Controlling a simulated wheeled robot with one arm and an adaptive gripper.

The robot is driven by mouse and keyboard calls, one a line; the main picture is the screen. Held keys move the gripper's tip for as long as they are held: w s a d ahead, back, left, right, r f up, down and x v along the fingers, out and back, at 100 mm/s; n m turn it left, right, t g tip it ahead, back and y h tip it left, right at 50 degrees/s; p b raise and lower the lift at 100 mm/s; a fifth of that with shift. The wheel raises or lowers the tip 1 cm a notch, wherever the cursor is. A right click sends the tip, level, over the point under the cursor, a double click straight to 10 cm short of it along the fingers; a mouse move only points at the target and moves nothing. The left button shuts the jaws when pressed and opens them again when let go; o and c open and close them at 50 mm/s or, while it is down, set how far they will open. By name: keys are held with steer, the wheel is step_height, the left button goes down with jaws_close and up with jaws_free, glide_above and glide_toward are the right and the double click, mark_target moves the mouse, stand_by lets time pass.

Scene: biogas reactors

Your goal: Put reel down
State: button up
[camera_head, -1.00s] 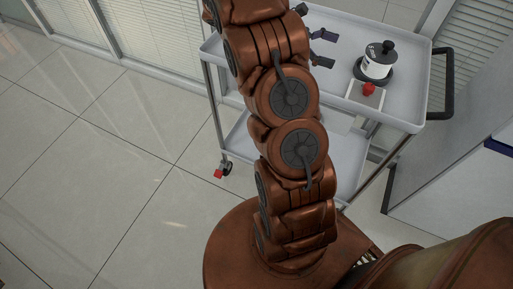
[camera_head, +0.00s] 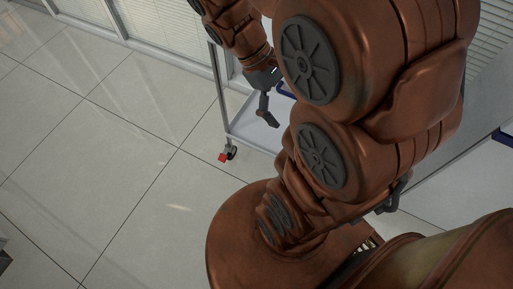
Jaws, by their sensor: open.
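My gripper (camera_head: 267,112) hangs at the upper middle, left of my large arm links and beside the cart's left side. One dark finger shows clearly, pointing down, with nothing seen in it. The other finger is not clearly made out. The jaws are open. The reel is not visible now; my arm covers the part of the cart top where a black and white reel stood in the earlier view.
The white cart (camera_head: 250,132) is mostly hidden behind my arm. A windowed wall with blinds (camera_head: 152,18) runs behind. The tiled floor (camera_head: 110,170) at left is clear.

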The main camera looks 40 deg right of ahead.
steer(key=s+a+f+m+t+y, duration=0.1)
steer(key=s+a+m+t+y, duration=0.1)
steer(key=a, duration=1)
steer(key=shift+s+t+y, duration=0.6)
steer(key=shift+s+t, duration=0.1)
steer(key=shift+s, duration=0.55)
steer(key=shift+a, duration=0.1)
steer(key=s+p+v, duration=0.3)
steer(key=p+v, duration=0.9)
steer(key=v, duration=0.1)
steer(key=shift+w+r+t+p, duration=0.3)
steer(key=shift+r+t+p, duration=0.05)
steer(key=shift+t, duration=0.05)
